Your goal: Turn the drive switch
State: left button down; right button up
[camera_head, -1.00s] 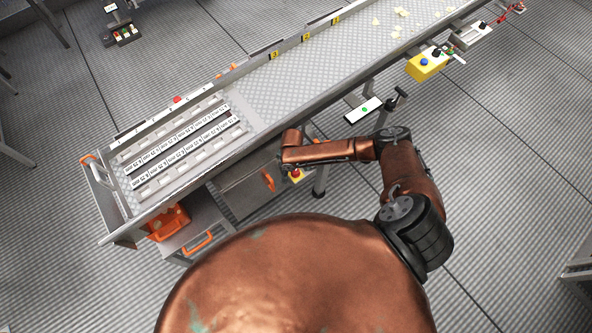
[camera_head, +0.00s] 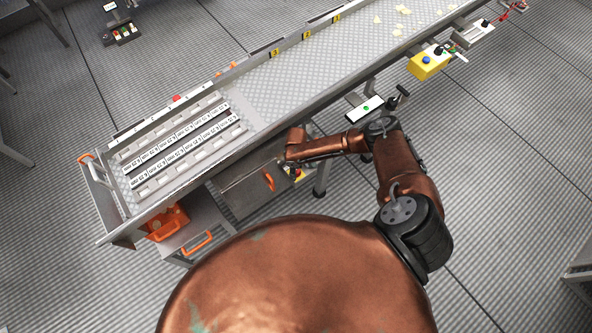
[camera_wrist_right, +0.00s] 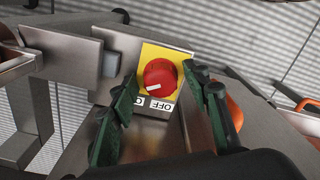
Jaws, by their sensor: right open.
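The drive switch is a red round knob (camera_wrist_right: 161,77) with a white mark, on a yellow plate (camera_wrist_right: 178,53) with an OFF label on its near edge. The white mark points to the lower left in the right wrist view. My right gripper (camera_wrist_right: 160,80) is open, its two green fingers on either side of the knob in the picture; contact cannot be told. In the head view the switch (camera_head: 298,175) shows small and partly hidden below the conveyor, beside the end of my right arm. My left gripper is not in view.
The long metal conveyor (camera_head: 270,97) runs above the switch, with a grey cabinet with an orange handle (camera_head: 269,181) below it. A screen panel (camera_head: 364,109) and a yellow box with a blue button (camera_head: 427,63) stand to the right.

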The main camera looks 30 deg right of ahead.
jog(key=c, duration=1.2)
jog(key=shift+o, duration=0.2)
jog(key=shift+n, duration=0.3)
jog(key=n, duration=0.6)
jog(key=n+b, duration=0.1)
jog(key=n, duration=0.4)
jog(key=shift+n, duration=0.3)
jog(key=o, duration=1.2)
jog(key=shift+c, duration=0.2)
